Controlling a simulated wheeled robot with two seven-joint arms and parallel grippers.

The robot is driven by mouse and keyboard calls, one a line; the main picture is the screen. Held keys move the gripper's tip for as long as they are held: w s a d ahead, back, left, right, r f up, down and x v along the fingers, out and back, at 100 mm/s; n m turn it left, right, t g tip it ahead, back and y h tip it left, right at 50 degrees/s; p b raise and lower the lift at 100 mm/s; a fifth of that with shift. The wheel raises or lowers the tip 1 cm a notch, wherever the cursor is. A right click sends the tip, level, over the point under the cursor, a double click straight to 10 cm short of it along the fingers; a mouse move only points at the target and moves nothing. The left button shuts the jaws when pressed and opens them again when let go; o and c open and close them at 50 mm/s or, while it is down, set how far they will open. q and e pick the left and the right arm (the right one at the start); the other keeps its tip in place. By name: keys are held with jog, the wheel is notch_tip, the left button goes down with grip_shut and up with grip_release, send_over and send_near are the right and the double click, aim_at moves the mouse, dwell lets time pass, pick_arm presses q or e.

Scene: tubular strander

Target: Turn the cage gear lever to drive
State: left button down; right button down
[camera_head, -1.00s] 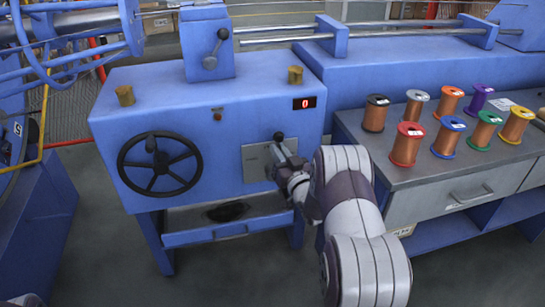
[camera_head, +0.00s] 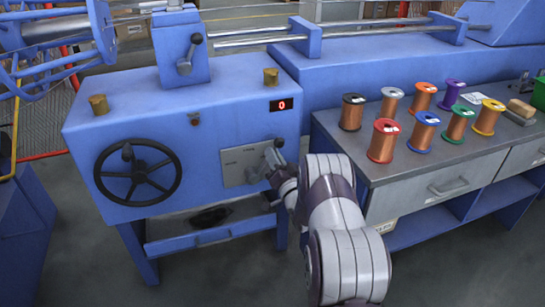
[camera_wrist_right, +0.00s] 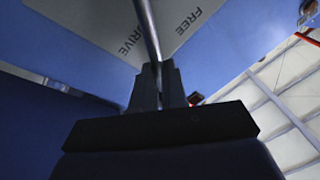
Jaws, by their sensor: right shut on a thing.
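The cage gear lever (camera_head: 279,143), with a dark knob, sits at a grey plate (camera_head: 240,173) on the blue machine's front. My right gripper (camera_head: 274,164) is at the lever, right of the plate's middle. In the right wrist view, the lever's thin metal rod (camera_wrist_right: 149,30) runs down between the dark fingers (camera_wrist_right: 158,88), which are shut on it. The plate (camera_wrist_right: 181,14) there shows the words FREE and DRIVE, with the rod passing between them. The lever's base is hidden in the head view. My left gripper is not in view.
A black handwheel (camera_head: 137,173) is left of the plate. Another lever (camera_head: 190,55) stands on top of the machine. A red display (camera_head: 282,105) reads 0. A grey bench (camera_head: 385,170) with several wire spools is close on the right of my arm.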

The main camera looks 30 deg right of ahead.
jog(key=shift+f, duration=0.15)
jog(key=c, duration=1.2)
grip_release()
jog(key=shift+d, duration=0.1)
jog(key=shift+o, duration=0.2)
jog(key=p+v, duration=0.3)
jog(key=v, duration=1)
jog(key=shift+p, duration=0.35)
jog(key=shift+w, duration=0.1)
